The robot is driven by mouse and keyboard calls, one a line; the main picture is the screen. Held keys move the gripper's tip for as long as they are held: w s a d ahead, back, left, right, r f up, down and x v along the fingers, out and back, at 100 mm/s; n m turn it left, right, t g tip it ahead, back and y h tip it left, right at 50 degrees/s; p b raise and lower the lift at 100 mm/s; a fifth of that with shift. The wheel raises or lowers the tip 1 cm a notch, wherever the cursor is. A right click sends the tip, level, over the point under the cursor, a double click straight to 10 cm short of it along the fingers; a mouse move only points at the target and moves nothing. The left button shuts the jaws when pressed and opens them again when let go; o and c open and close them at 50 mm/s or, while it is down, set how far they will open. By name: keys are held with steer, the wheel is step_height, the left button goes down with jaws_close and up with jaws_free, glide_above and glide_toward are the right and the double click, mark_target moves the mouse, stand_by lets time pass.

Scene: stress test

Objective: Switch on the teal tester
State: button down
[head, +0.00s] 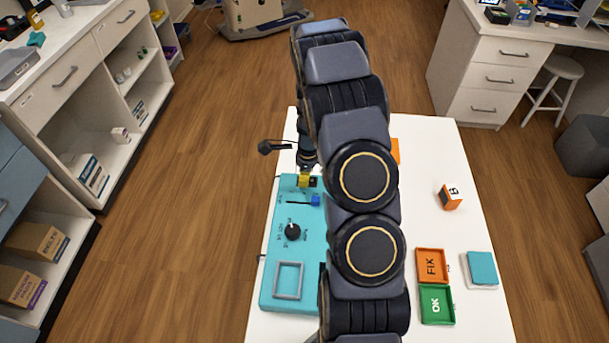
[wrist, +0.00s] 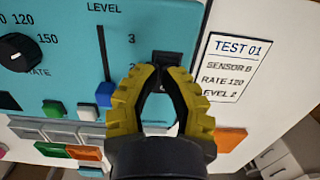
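The teal tester (head: 262,262) lies on the left side of the white table. It also fills the upper left of the wrist view (wrist: 70,60). A black switch (wrist: 167,58) sits near its right edge, partly hidden by my fingers. My gripper (head: 304,182) is over the tester's far end; its yellow fingertips (wrist: 164,72) are right at the switch with a small gap between them. I cannot tell whether they touch it. A blue slider handle (wrist: 104,94) sits left of the fingers, below the "2" mark of LEVEL. The black RATE knob (wrist: 19,52) is further left.
A card (wrist: 231,67) reads TEST 01, SENSOR B, RATE 120, LEVEL 2. An orange block marked B (head: 449,198), an orange FIX tray (head: 431,283), a green OK tray (head: 436,318) and a teal-topped block (head: 482,267) are on the right. My arm hides the table's middle.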

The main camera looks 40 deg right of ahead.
steer(key=shift+a+f+g, duration=0.1)
steer(key=shift+f+g, duration=0.15)
steer(key=shift+g, duration=0.05)
steer(key=shift+s, duration=0.15)
steer(key=shift+s+d+r, duration=0.15)
steer(key=shift+s+d, duration=0.3)
steer(key=shift+d, duration=0.15)
steer(key=shift+r+h, duration=0.1)
steer(key=shift+h, duration=0.2)
step_height(320, 180, up, 14)
steer(key=s+d, duration=0.1)
steer(key=shift+s+d, duration=0.2)
stand_by(0.4)
